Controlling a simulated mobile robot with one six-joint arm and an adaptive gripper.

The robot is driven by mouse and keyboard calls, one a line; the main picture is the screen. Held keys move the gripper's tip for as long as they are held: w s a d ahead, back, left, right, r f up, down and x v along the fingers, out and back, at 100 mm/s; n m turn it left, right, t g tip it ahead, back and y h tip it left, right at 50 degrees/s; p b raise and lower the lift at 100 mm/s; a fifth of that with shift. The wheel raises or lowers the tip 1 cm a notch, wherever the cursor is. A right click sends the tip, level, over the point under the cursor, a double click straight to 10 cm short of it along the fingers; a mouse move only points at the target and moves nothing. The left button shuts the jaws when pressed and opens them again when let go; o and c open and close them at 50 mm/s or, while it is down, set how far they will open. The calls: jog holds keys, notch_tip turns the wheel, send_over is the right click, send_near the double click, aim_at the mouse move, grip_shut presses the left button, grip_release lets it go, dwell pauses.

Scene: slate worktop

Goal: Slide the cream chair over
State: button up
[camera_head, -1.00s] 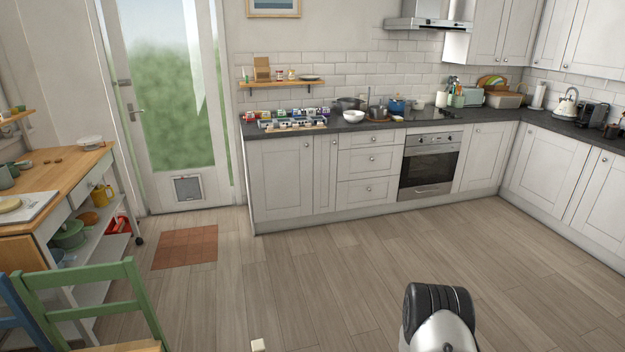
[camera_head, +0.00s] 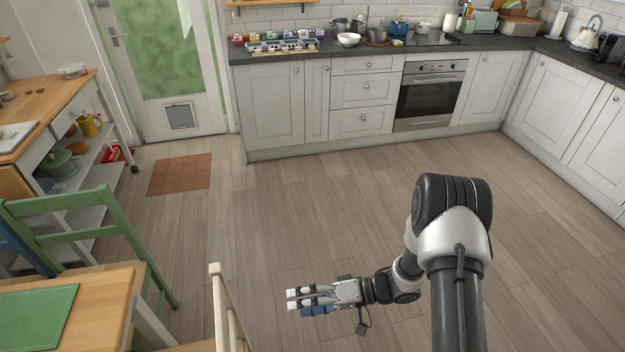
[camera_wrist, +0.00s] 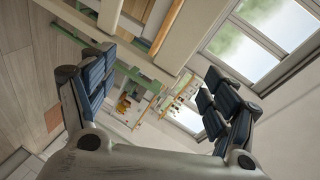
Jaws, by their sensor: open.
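The cream chair (camera_head: 218,300) stands at the table's right side in the head view, its post and backrest showing at the bottom; its lower part is out of frame. My gripper (camera_head: 290,299) is to the right of the backrest, pointing left at it, with a gap of floor visible between them. In the wrist view, cream rails of the chair (camera_wrist: 125,50) cross the upper part of the picture, beyond and between the spread dark finger pads. My gripper (camera_wrist: 158,65) is open and holds nothing.
A wooden table (camera_head: 100,305) with a green mat (camera_head: 35,318) is at lower left. A green chair (camera_head: 118,225) stands behind it, and a trolley (camera_head: 70,130) beyond. Grey-white cabinets (camera_head: 270,105) line the back. The wooden floor (camera_head: 320,210) in the middle is clear.

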jog(key=w+d+r+t+h, duration=0.4)
jog(key=w+r, duration=0.2)
jog(key=w, duration=0.2)
jog(key=w+d+r+t+h, duration=0.3)
jog(key=w+d+r+t, duration=0.15)
jog(key=w, duration=0.25)
jog(key=d+r+m+t+h, duration=0.1)
jog(key=d+r+t+h, duration=0.1)
jog(key=d+r+h, duration=0.75)
jog(key=s+d+r+m+g, duration=0.1)
jog(key=s+d+r, duration=0.1)
jog(key=s+r, duration=0.45)
jog(key=s+d+r+m+g, duration=0.1)
jog(key=s+d+r+m, duration=0.15)
jog(key=s+r, duration=0.35)
jog(key=s+a+f+g+y, duration=0.1)
jog(key=s+a, duration=0.1)
jog(key=s, duration=0.8)
jog(key=s+a+f+g, duration=0.1)
jog(key=s+a+g, duration=0.1)
jog(key=s, duration=0.8)
jog(key=shift+s+a+n+y, duration=0.25)
jog(key=shift+a+n+y, duration=0.15)
jog(key=shift+a, duration=0.35)
